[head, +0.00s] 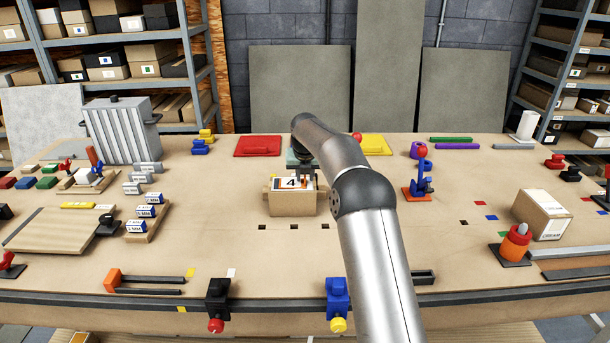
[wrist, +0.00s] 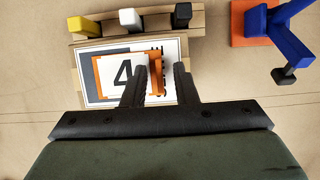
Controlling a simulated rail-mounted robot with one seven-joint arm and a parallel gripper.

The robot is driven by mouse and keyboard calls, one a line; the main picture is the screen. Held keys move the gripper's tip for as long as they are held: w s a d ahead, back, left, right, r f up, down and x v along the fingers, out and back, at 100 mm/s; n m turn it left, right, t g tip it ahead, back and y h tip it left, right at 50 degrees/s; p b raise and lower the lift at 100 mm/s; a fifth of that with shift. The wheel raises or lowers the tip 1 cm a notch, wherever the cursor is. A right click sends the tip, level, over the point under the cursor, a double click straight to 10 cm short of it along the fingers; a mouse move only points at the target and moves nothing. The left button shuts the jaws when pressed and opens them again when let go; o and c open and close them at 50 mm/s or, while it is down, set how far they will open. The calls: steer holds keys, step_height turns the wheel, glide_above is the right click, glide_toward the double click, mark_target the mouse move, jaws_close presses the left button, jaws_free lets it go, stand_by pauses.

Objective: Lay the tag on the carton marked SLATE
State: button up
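A white tag with a black 4 and an orange border (wrist: 118,72) lies on a larger pale label on top of a tan box (head: 293,207) at the table's middle. The tag also shows in the head view (head: 289,184). An upright orange piece (wrist: 157,75) stands at the tag's right side. My gripper (wrist: 161,68) is over the tag, its two fingers apart on either side of the orange piece, with a gap showing on the right. A carton (head: 541,215) with a white label stands at the right. I cannot read SLATE on either box.
A blue post on an orange base (head: 417,190) stands right of the middle box. Yellow, white and black pegs (wrist: 131,19) are beside the box in the wrist view. Red (head: 258,146) and yellow (head: 374,145) plates lie behind. The table in front of the box is mostly clear.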

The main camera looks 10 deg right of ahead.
steer(key=d+b+v, duration=0.1)
steer(key=b+v, duration=0.1)
steer(key=v, duration=1)
steer(key=s+a+r+m, duration=0.2)
steer(key=s+m, duration=0.6)
steer(key=s, duration=0.3)
steer(key=s+f+m+g, duration=0.1)
steer(key=s+f+m, duration=0.3)
steer(key=s+m, duration=0.4)
steer(key=s+d+f+m+g, duration=0.1)
steer(key=s+f+m, duration=0.4)
steer(key=s, duration=1.2)
steer(key=s+f+m+g, duration=0.1)
steer(key=s+f+m, duration=0.3)
steer(key=s+m, duration=0.9)
steer(key=shift+s+d+f+y, duration=0.25)
steer(key=shift+d+f+y, duration=0.05)
